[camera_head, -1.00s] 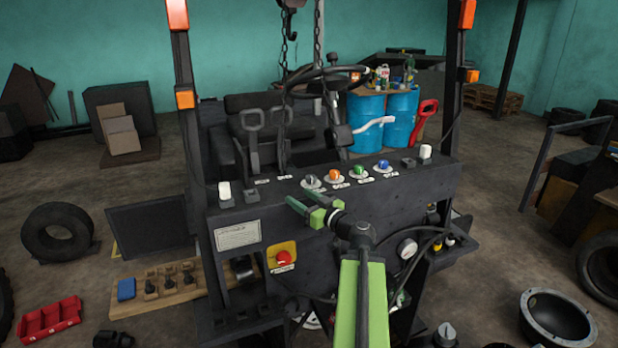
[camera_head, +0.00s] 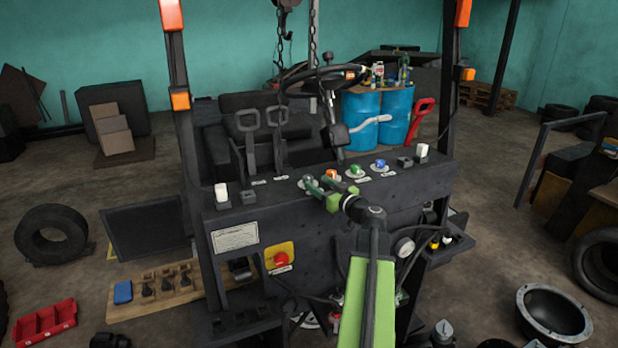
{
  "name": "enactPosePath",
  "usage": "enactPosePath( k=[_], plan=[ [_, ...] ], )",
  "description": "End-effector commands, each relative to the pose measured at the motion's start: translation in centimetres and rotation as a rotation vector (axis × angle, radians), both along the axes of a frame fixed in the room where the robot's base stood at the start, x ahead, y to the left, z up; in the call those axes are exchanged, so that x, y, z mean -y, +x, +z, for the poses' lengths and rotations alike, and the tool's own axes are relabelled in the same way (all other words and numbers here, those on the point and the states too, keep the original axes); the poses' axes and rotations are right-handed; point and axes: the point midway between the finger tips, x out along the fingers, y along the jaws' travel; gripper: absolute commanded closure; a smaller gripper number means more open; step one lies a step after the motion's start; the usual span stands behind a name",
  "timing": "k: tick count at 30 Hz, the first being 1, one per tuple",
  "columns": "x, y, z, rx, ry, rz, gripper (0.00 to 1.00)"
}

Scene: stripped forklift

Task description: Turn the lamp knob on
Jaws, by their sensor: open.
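A row of knobs stands on top of the dark control panel (camera_head: 420,182). They are an orange knob (camera_head: 332,173), a green knob (camera_head: 356,171) and a blue knob (camera_head: 381,164). A grey knob at the left end of the row is largely hidden by my gripper. The labels are too small to read, so I cannot tell which knob is the lamp's. My gripper (camera_head: 316,182) is open, with its green fingers at the left end of the row, beside the orange knob. I cannot tell whether a finger touches a knob.
A red stop button (camera_head: 281,258) is on the panel front. Two levers (camera_head: 276,116) and the steering wheel (camera_head: 325,80) rise behind. A hanging chain is near the wheel.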

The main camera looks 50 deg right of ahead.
Motion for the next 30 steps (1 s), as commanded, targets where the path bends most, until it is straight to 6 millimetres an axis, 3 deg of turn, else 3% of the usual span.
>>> enactPosePath(
  k=[3,9,20,30],
  plan=[
    [0.6,3.0,0.0,0.0,0.0,0.002,0.44],
    [1.0,5.8,0.0,0.0,0.0,0.0,0.44],
    [1.0,6.4,0.0,0.0,0.0,-0.001,0.44],
    [1.1,6.3,0.0,0.0,0.0,-0.002,0.87]
  ],
)
